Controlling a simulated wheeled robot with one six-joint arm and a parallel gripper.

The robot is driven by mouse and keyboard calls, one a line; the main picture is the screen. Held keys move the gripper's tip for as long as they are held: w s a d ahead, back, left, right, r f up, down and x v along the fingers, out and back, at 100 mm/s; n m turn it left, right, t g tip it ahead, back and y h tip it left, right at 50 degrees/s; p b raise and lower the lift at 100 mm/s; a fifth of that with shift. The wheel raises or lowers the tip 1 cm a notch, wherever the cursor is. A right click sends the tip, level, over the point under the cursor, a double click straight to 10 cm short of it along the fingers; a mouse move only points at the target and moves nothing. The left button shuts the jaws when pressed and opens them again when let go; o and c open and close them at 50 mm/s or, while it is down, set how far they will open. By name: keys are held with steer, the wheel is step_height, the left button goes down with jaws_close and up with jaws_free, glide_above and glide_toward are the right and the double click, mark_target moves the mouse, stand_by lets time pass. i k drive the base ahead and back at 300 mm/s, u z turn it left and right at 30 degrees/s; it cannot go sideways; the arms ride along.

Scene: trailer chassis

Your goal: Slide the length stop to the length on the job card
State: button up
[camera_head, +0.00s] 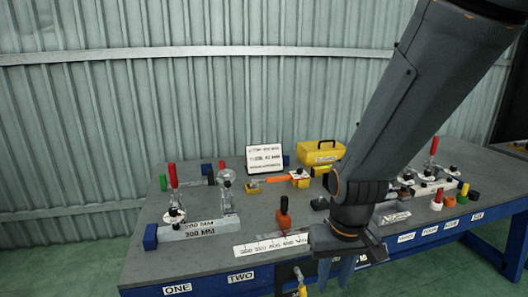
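A white card with dark print (265,158), likely the job card, stands at the back of the blue-edged bench. Its lines are too small to read surely. A white strip with marks and print (268,246) lies near the bench's front edge. An orange-red knobbed piece (284,217) stands just behind the strip; it may be the length stop, but I cannot be sure. My gripper (336,272) points down at the front edge, right of the strip, with its fingers apart and nothing seen between them. My arm hides part of the bench behind it.
A clamp fixture with a red handle (173,176) stands on a block marked 300 MM (200,229) at the left. A yellow toolbox (320,152) is at the back. More clamps (433,172) stand at the right. Front labels include ONE (177,288) and TWO (240,277).

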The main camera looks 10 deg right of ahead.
mark_target(284, 219)
steer(key=u, duration=1)
steer(key=k, duration=0.8)
steer(key=z, duration=0.75)
steer(key=i, duration=0.95)
steer(key=u, duration=0.05)
